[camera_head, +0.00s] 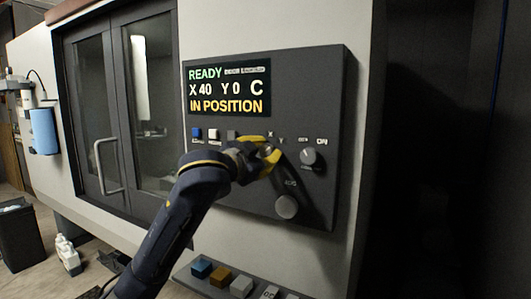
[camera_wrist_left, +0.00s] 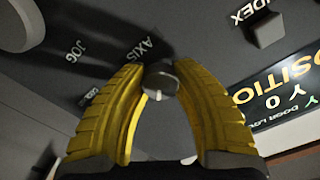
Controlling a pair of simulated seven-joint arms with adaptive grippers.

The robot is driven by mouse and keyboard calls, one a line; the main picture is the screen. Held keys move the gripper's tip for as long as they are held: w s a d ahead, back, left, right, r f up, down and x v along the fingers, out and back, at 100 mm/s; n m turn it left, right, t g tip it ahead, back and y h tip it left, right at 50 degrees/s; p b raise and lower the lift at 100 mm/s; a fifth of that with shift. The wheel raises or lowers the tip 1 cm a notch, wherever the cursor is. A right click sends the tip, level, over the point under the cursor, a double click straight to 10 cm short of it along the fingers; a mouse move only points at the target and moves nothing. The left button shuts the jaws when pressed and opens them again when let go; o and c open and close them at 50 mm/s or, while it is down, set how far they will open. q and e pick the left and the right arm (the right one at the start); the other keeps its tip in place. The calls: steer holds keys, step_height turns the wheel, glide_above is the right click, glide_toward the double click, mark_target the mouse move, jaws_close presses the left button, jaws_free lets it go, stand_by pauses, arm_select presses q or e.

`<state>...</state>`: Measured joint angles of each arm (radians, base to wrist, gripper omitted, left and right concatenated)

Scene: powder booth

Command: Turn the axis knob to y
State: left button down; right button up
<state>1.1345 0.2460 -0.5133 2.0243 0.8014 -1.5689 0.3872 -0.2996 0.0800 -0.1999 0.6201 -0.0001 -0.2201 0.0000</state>
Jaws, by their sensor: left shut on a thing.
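The axis knob (camera_wrist_left: 160,79) is a small dark round knob on the dark control panel (camera_head: 335,85), beside the word AXIS in the left wrist view. A white mark shows on its side nearest my gripper's palm. The yellow fingers of my left gripper (camera_wrist_left: 162,88) close on the knob from both sides. In the head view my left gripper (camera_head: 268,155) is against the panel just below the X and Y labels and hides most of the knob. Which label the knob points at cannot be told. My right gripper is not in view.
A screen (camera_head: 228,88) reads READY, X 40, Y 0, C and IN POSITION. A grey knob (camera_head: 308,156) is right of my gripper, and a larger jog knob (camera_head: 287,206) is below. A lower shelf holds coloured blocks (camera_head: 201,267).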

arm_select(q)
steer(key=shift+m, duration=0.6)
steer(key=c, duration=0.9)
jaws_free()
steer(key=v, duration=1.2)
